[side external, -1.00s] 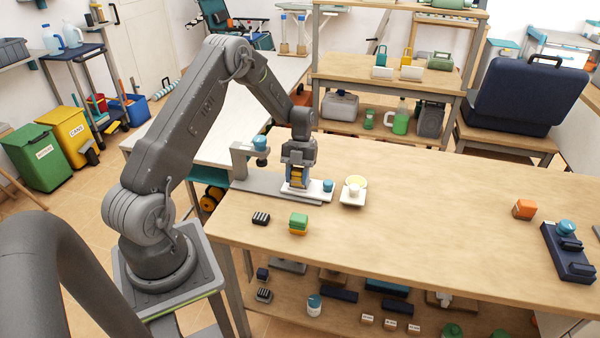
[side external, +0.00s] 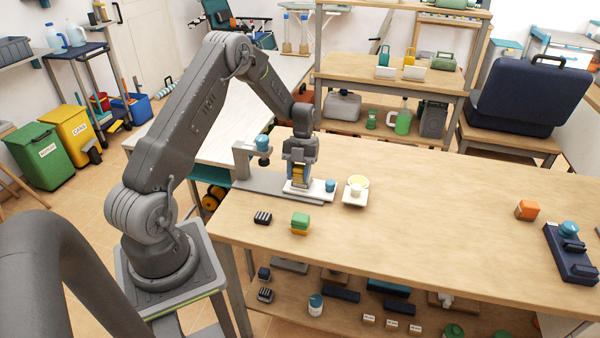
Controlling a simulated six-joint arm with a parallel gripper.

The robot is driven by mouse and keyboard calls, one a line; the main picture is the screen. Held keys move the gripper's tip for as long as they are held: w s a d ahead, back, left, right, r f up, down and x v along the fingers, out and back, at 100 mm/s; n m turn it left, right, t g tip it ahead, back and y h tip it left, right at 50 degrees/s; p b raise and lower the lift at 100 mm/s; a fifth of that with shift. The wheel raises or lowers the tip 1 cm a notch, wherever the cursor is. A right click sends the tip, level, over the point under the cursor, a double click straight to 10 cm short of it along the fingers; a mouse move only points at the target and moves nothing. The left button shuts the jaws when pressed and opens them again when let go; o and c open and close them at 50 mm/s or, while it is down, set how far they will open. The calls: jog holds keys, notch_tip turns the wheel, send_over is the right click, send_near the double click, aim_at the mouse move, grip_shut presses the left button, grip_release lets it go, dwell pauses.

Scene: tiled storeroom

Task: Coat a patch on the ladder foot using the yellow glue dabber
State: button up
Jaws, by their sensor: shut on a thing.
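My gripper (side external: 299,172) points down over a small pale plate with a blue knob (side external: 330,185). It is shut on a yellow piece with dark bands (side external: 298,170), which looks like the yellow glue dabber. The fingers hide part of it, and I cannot tell whether its lower end touches what is below. The ladder foot is not clearly identifiable; a small black ribbed block (side external: 263,218) lies on the bench in front.
A grey clamp stand with a blue knob (side external: 263,142) rises close left of the gripper. An orange block (side external: 527,210) and a dark blue fixture (side external: 570,254) are far right. The bench's middle is clear.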

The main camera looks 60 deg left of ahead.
jog(key=shift+r, duration=3.6)
